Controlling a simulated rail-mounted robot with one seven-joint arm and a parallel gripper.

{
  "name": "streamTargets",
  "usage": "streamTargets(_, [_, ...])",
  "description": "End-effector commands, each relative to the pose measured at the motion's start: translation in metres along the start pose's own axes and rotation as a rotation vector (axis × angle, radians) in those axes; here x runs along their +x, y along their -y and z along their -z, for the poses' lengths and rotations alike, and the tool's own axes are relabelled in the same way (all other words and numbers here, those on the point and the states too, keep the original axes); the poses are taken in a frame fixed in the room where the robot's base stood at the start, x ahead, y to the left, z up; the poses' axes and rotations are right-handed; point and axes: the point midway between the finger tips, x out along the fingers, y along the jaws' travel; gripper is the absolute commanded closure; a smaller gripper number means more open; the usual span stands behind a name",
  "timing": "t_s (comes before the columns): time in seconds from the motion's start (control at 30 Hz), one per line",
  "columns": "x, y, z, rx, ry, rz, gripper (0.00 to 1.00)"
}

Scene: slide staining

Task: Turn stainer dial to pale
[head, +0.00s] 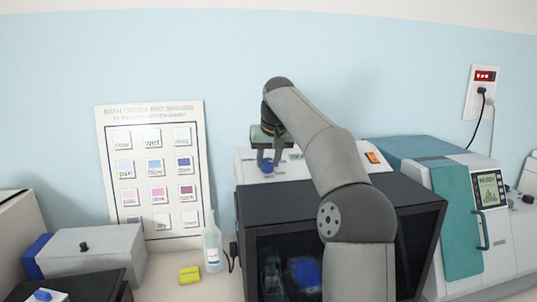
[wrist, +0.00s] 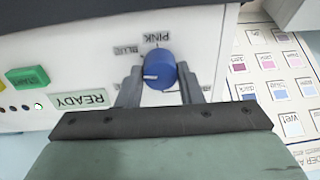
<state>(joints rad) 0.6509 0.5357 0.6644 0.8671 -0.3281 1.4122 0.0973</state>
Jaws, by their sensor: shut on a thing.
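The stainer dial (wrist: 160,68) is a round blue knob on the white front panel of the stainer (wrist: 70,40). A pale pointer line on it points left in the wrist view, below the BLUE label. The labels read upside down there: PINK (wrist: 158,37) above the dial and BLUE (wrist: 125,50) at its upper left. Any other labels are hidden by my fingers or too small to read. My gripper (wrist: 159,88) is shut on the dial, one finger on each side. In the head view my gripper (head: 269,160) is at the white panel, over the blue dial (head: 267,167).
A green START button (wrist: 28,77) and a READY display (wrist: 80,98) are left of the dial in the wrist view. A dark box (head: 340,225) stands in front of the stainer. A shade chart (head: 152,222) and a bottle (head: 212,245) stand to the left.

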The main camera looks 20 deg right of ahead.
Motion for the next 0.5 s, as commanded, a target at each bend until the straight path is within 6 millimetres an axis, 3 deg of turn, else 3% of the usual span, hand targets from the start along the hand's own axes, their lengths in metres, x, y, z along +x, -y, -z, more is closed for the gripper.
streamTargets(0.5, [-0.0008,0.0009,0.0011,-0.467,0.019,0.014,0.9])
